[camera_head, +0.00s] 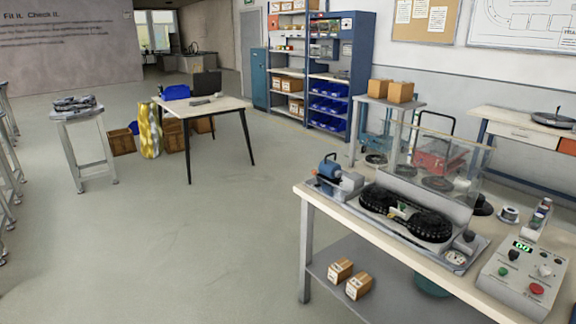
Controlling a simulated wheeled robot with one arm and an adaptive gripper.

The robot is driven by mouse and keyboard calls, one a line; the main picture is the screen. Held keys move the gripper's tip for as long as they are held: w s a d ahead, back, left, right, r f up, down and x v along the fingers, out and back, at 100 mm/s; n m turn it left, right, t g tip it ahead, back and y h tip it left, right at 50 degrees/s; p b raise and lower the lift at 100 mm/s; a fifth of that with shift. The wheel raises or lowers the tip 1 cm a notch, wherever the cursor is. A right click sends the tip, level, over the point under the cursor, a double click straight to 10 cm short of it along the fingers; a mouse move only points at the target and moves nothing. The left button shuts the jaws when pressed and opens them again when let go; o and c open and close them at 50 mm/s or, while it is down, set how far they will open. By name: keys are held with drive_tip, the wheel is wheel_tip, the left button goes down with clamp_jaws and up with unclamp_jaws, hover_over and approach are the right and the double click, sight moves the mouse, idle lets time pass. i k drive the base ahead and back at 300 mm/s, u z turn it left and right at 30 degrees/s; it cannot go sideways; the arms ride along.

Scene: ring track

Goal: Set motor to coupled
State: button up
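A small blue motor (330,168) sits at the left end of the test rig on the workbench (445,278) at the right. A grey block (352,182) stands beside it; whether the two are joined is too small to tell. The black ring track (425,224) lies on the rig to the right of the motor, behind it a clear guard panel (445,165). A control box (522,279) with knobs, a green and a red button and a lit green display stands at the bench's right end. My gripper is not in view.
Open grey floor (180,230) lies left of the bench. A stool (80,118) and a small table (205,106) stand farther back. Small boxes (340,270) lie on the bench's lower shelf. Blue shelving (345,75) stands along the back wall.

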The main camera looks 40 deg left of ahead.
sight(330, 171)
drive_tip(key=u, duration=1.9)
drive_tip(key=i, duration=1.6)
drive_tip(key=u, duration=0.4)
drive_tip(key=i, duration=1.8)
drive_tip(key=z, duration=0.5)
